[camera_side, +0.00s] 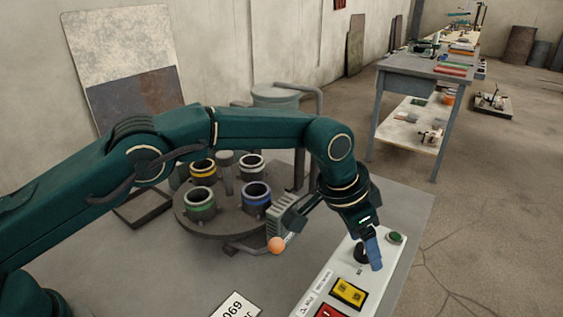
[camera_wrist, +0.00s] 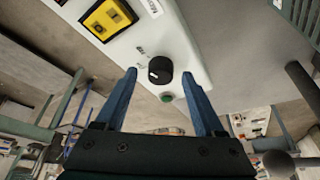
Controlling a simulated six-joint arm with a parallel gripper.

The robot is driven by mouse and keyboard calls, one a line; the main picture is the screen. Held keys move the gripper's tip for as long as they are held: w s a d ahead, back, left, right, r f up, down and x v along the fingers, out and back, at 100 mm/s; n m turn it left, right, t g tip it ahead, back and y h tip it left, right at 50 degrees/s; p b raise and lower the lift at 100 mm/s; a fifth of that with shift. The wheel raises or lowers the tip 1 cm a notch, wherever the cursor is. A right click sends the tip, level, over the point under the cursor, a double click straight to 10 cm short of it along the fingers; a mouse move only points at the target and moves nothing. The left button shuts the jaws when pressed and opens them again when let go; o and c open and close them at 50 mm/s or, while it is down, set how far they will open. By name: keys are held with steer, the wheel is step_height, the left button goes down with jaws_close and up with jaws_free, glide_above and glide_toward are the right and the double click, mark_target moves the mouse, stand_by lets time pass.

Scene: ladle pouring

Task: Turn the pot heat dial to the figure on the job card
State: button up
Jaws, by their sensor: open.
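The black heat dial (camera_wrist: 160,70) sits on a white control panel (camera_wrist: 150,38), with a pale mark on the dial's face. In the wrist view my gripper (camera_wrist: 159,76) is open, its two blue fingers on either side of the dial, with gaps showing on both sides. In the side view my gripper (camera_side: 374,256) points down at the panel (camera_side: 336,260), and the dial (camera_side: 361,253) is partly hidden behind a finger. The job card (camera_side: 236,306) lies on the table at the bottom edge, cut off and turned, so its figure is hard to read.
A green button (camera_side: 395,237) sits beside the dial. A yellow switch (camera_side: 349,291) and a red one (camera_side: 328,312) are further along the panel. A round turntable (camera_side: 236,222) carries several colour-banded pots left of my gripper. An orange ball (camera_side: 276,245) is at the end of a lever.

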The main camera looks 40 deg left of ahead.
jaws_close()
steer(key=shift+d+f+n+t+y, duration=0.15)
steer(key=shift+n+y, duration=0.3)
steer(key=shift+n, duration=0.75)
steer(key=shift+r+n+t+y, duration=0.1)
steer(key=shift+n+t+y, duration=0.25)
steer(key=shift+n, duration=0.85)
jaws_free()
steer(key=shift+v, duration=2.55)
